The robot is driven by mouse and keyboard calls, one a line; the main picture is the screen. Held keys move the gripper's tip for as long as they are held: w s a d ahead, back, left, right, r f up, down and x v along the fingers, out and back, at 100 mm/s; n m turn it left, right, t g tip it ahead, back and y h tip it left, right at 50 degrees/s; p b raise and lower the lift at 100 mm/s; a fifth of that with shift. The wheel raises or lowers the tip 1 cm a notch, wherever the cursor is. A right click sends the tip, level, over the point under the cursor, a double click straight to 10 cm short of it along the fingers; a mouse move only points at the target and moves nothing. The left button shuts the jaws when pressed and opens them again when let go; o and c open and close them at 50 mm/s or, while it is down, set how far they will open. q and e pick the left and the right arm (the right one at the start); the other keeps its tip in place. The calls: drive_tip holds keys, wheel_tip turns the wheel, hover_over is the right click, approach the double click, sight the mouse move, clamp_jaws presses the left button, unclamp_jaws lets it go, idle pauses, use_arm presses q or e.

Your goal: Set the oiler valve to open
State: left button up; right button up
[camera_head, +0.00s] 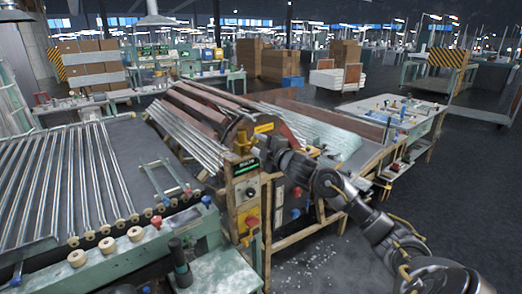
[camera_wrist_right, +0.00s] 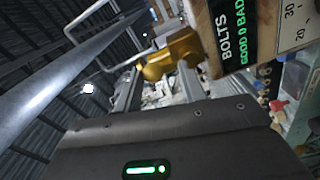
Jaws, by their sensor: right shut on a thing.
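The oiler valve (camera_head: 241,136) is a small yellow brass fitting on top of the machine's front post, above a green-lit display. In the right wrist view the brass piece (camera_wrist_right: 172,54) is large, at the far end of my fingers. My right gripper (camera_head: 253,147) reaches in from the right and is shut on the oiler valve; its two fingers (camera_wrist_right: 158,86) also show in the wrist view. The exact contact and the valve's setting are too small or hidden to tell. My left gripper is not in view.
A display marked BOLTS (camera_wrist_right: 232,38) stands close beside the fitting. Below it are a red knob (camera_head: 251,221) and a wooden frame. The dark floor at right is clear.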

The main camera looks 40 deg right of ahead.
drive_tip(key=shift+r+n, duration=0.4)
drive_tip(key=shift+r, duration=0.1)
drive_tip(key=o, duration=0.9)
drive_tip(key=shift+a, duration=0.1)
drive_tip(key=shift+f, duration=0.2)
drive_tip(key=shift+f, duration=0.1)
drive_tip(key=s+b, duration=0.3)
drive_tip(key=s, duration=0.8)
drive_tip(key=shift+a+b, duration=0.15)
drive_tip(key=shift+b, duration=0.25)
